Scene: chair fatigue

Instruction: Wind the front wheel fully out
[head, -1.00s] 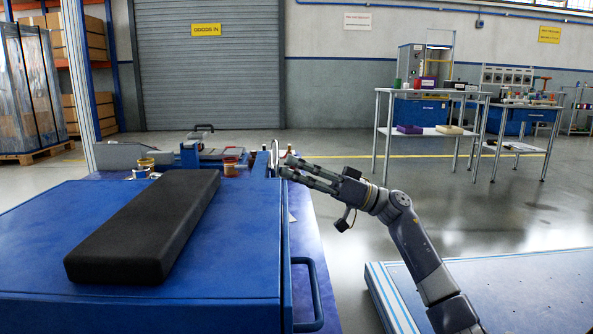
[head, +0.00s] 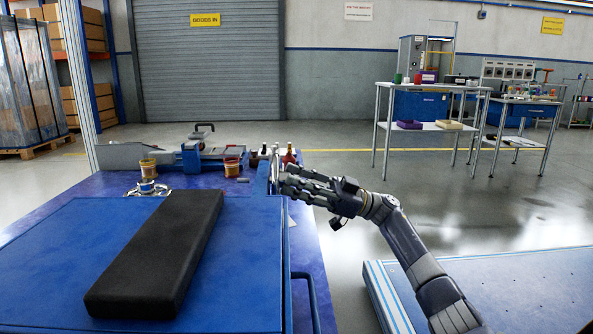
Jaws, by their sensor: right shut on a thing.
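A thin, pale wheel-like part (head: 275,167) stands at the right edge of the blue machine (head: 240,262), seen almost edge-on. I take it for the front wheel; its face and any handle are hidden from this side. My right gripper (head: 284,186) reaches in from the right and is shut at the near side of this part, with its fingertips against it. The fingers cover the exact point of grip. My left gripper is not in view.
A long black pad (head: 160,255) lies on the blue top. Open floor lies beyond my arm.

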